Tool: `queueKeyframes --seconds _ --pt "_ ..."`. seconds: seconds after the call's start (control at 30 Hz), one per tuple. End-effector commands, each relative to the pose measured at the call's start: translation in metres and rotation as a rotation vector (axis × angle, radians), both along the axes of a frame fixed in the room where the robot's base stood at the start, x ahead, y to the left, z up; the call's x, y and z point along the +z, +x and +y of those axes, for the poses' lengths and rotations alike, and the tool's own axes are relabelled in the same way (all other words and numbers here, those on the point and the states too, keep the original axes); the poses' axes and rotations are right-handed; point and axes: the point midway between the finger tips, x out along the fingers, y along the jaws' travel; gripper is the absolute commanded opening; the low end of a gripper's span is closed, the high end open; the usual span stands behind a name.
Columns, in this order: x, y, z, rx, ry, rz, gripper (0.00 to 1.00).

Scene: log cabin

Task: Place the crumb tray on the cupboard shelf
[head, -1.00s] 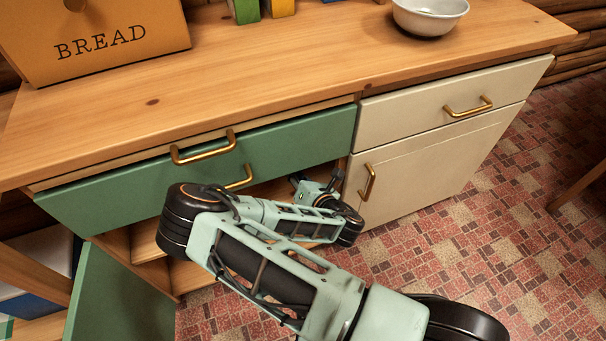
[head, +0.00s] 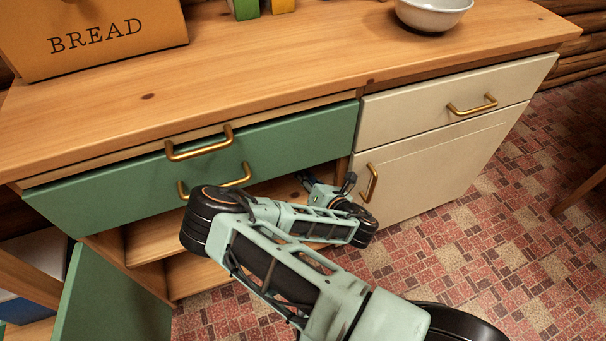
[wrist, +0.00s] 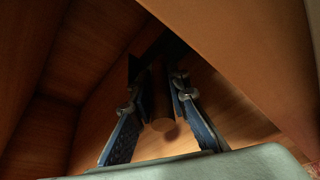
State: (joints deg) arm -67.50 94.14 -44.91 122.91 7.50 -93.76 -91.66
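In the wrist view my gripper (wrist: 159,88) is inside a wooden compartment, with one blue finger on each side of a brown round handle (wrist: 160,112). The fingers lie close along the handle and look shut on it. A dark, flat part beyond the handle seems to be the crumb tray (wrist: 136,68); most of it is hidden in shadow. In the head view my arm reaches under the green drawer (head: 290,143) into the open cupboard; my fingers and the tray are hidden there. The cupboard shelf (head: 155,238) shows at the left of the opening.
A green door (head: 110,300) hangs open at lower left. A closed cream door (head: 430,165) is right of the opening. A bread box (head: 100,35) and a white bowl (head: 432,14) stand on the counter (head: 250,75). The tiled floor at right is clear.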

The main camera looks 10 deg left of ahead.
Motion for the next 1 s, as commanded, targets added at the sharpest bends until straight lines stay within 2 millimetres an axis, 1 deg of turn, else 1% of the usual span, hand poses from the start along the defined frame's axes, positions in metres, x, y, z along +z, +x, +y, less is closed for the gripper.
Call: queueKeyframes --seconds 0.03,0.13,0.17,0.4,0.53,0.67,0.9,1.0 --pt "0.000 0.000 0.000 0.000 0.000 0.000 0.19" --pt "0.000 0.000 0.000 -0.001 -0.001 0.000 0.30" --pt "0.000 0.000 0.000 -0.001 -0.001 0.000 0.33" --pt "0.000 0.000 0.000 -0.001 -0.001 0.000 0.33" --pt "0.005 -0.002 -0.002 -0.002 -0.002 0.002 0.33" --pt "0.013 -0.016 -0.016 -0.004 -0.004 0.002 0.33" --pt "0.029 -0.055 -0.049 -0.004 -0.005 0.003 0.33" --pt "0.034 -0.069 -0.060 -0.004 -0.004 0.003 0.33"
